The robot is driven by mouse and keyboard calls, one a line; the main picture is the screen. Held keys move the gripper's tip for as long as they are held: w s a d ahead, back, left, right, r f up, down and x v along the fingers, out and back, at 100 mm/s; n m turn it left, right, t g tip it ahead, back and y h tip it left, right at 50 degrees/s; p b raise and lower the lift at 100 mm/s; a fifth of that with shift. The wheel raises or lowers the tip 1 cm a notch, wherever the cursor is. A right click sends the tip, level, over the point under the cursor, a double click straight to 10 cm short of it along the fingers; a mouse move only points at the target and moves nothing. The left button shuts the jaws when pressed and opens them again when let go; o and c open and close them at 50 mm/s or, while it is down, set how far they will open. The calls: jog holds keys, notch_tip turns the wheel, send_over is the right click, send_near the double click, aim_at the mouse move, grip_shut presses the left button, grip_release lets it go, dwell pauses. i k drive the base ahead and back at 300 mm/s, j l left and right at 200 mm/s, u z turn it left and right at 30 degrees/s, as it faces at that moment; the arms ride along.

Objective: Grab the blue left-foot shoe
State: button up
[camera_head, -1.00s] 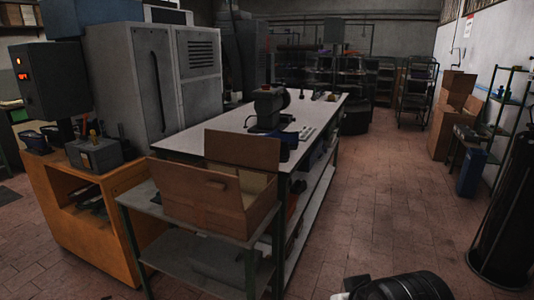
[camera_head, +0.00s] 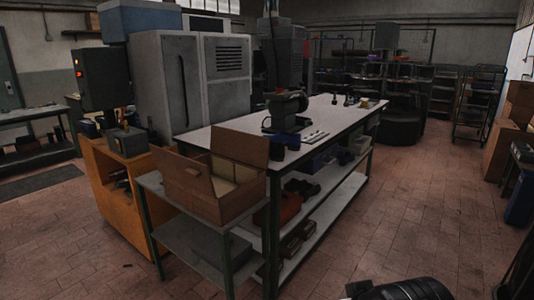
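A small blue object (camera_head: 288,140), possibly a shoe, lies on the near end of the long white-topped table (camera_head: 215,138), beside a dark machine (camera_head: 286,108). It is too small to tell whether it is a left-foot shoe. Another small dark-blue shape (camera_head: 90,129) is partly hidden on the orange cabinet at the left. Dark shoe-like shapes (camera_head: 302,189) sit on the shelf under the table. A black rounded part of my arm shows at the bottom edge, right of centre. My gripper's fingers are not visible.
An open cardboard box (camera_head: 205,190) stands on a low side table in front of the long table. A grey machine cabinet (camera_head: 188,80) is behind. The tiled floor (camera_head: 415,200) on the right is clear. Cardboard boxes (camera_head: 505,148) stand at the right edge.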

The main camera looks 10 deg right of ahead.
aim_at(293, 141)
jog(key=i+l, duration=0.15)
jog(key=i, duration=0.6)
jog(key=i+l, duration=0.15)
jog(key=i, duration=0.6)
jog(key=i+l, duration=0.15)
jog(key=i, duration=0.55)
jog(key=i+l, duration=0.15)
jog(key=i, duration=0.6)
